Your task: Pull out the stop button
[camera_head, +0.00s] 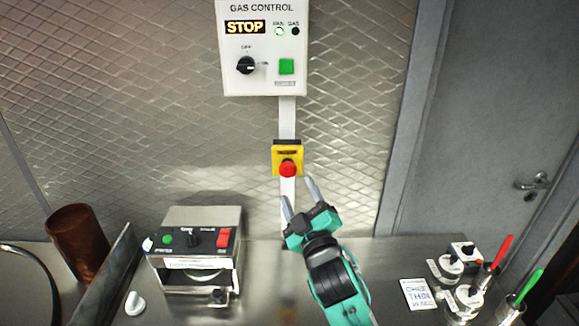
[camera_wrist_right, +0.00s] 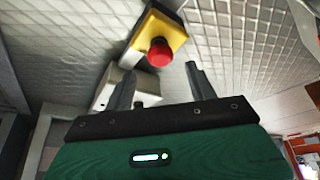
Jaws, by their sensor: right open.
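The stop button (camera_head: 288,169) is a red knob on a yellow box (camera_head: 287,152) fixed to the wall below the gas control panel. It also shows in the right wrist view (camera_wrist_right: 160,52), on its yellow box (camera_wrist_right: 152,27). My right gripper (camera_head: 298,198) is open and empty. Its fingers point up toward the button and sit just below it, apart from it in the picture. In the right wrist view the two fingers (camera_wrist_right: 160,85) stand to either side, with the red knob beyond and between their tips. My left gripper is not in view.
The gas control panel (camera_head: 263,83) hangs above with a lit STOP sign. A metal appliance (camera_head: 197,260) stands on the counter at left, near a brown cylinder (camera_head: 78,240). A grey door (camera_head: 490,120) is behind.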

